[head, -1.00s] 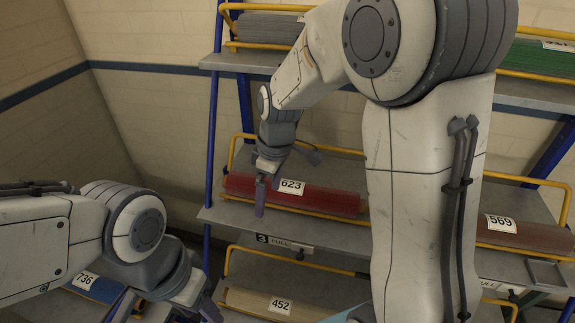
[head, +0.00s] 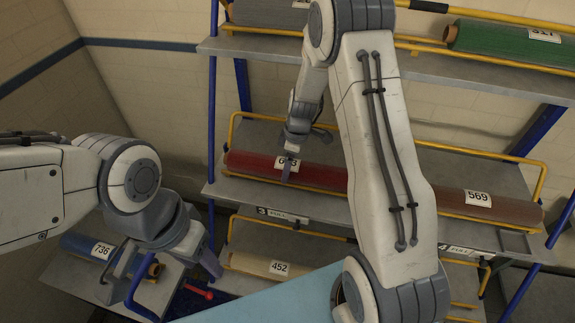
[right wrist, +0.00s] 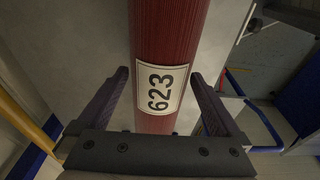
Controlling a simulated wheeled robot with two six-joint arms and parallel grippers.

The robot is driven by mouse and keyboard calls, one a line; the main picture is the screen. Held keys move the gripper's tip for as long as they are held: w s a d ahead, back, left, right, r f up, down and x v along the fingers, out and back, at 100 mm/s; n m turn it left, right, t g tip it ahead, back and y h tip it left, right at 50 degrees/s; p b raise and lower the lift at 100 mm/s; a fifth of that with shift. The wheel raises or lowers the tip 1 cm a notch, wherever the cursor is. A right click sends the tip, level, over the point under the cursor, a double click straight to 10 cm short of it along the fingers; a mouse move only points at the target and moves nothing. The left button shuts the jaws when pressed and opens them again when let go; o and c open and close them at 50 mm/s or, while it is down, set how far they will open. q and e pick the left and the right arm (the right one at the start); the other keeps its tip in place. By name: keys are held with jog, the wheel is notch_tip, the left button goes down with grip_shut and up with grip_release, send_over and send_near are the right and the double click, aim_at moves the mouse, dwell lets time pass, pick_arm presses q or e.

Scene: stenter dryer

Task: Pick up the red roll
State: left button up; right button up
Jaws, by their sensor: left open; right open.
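The red roll (head: 320,174) lies on the middle rack shelf in the head view, with its white label 623 partly covered by my right gripper (head: 288,170). My right arm hides the roll's right end. In the right wrist view the red roll (right wrist: 170,35) runs up the picture between the two open fingers of my right gripper (right wrist: 160,78). Its label faces the camera. I cannot tell whether the fingers touch the roll. My left gripper (head: 166,264) is open at the lower left, away from the red roll.
A brown roll (head: 510,209) labelled 569 lies to the right on the same shelf (head: 225,192). A beige roll (head: 250,264) labelled 452 is below, and a blue roll (head: 75,241) labelled 736 is lower left. Yellow rails (head: 236,125) edge the shelves. A green roll (head: 500,40) is above.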

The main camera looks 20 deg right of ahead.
jog(key=shift+w+a+f, duration=0.1)
jog(key=shift+f, duration=0.8)
jog(key=c, duration=1.5)
jog(key=shift+r, duration=0.1)
grip_shut()
